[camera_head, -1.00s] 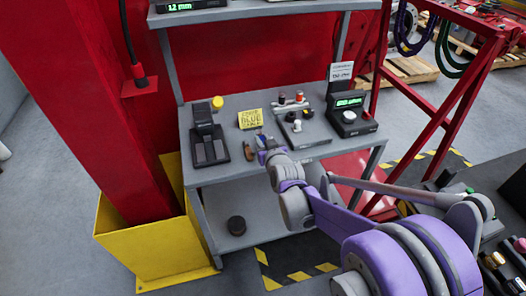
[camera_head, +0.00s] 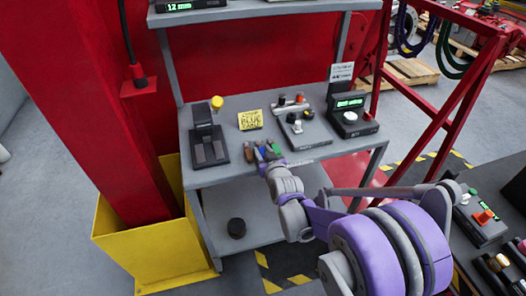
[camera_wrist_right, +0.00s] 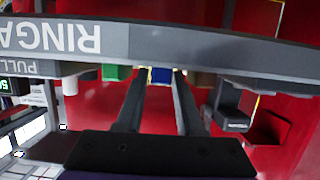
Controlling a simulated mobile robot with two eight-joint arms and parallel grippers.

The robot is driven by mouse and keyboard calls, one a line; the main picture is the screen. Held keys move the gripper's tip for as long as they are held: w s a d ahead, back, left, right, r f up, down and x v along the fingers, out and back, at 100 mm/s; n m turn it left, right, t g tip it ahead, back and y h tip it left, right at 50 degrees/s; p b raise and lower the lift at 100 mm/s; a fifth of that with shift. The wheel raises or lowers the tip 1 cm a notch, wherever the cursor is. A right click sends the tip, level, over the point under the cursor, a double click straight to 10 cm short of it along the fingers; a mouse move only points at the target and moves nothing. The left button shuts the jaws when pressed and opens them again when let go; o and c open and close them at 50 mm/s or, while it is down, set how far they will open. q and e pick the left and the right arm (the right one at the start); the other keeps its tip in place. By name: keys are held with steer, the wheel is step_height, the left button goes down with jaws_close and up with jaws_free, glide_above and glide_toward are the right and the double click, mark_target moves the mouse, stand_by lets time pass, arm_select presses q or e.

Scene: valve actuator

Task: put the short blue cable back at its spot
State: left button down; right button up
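The yellow label (camera_head: 250,119), which seems to read SHORT BLUE CABLE, stands on the grey bench top in the head view. My right gripper (camera_head: 267,158) is at the bench's front edge, below the label, among small brown, blue and green pieces. In the right wrist view, the two fingers of my right gripper (camera_wrist_right: 160,88) stand apart, with a small blue piece (camera_wrist_right: 161,75) between their tips. I cannot tell whether they touch it, or whether it is the short blue cable. My left gripper is not in view.
The bench carries a black pedal-like device (camera_head: 208,146), a block with knobs (camera_head: 304,130) and a display unit (camera_head: 350,115). A lettered grey bar (camera_wrist_right: 200,45) crosses the right wrist view. A red column (camera_head: 90,100) stands at the left.

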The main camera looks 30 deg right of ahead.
steer(key=shift+s+r, duration=0.1)
steer(key=shift+r, duration=0.2)
steer(key=p+v, duration=0.2)
steer(key=v, duration=1)
steer(key=s+a+f+n+g+y, duration=0.1)
steer(key=s+a+f+g, duration=0.1)
steer(key=s, duration=0.4)
steer(key=s+a+f+g+y, duration=0.1)
steer(key=s+a+f+g, duration=0.1)
steer(key=s+a+g, duration=0.2)
steer(key=s+a+f+n+g+y, duration=0.1)
steer(key=s+a+f+g, duration=0.2)
steer(key=s+a, duration=0.3)
steer(key=s, duration=0.3)
steer(key=shift+n+y, duration=0.3)
steer(key=shift+s+a, duration=0.1)
steer(key=shift+s, duration=0.05)
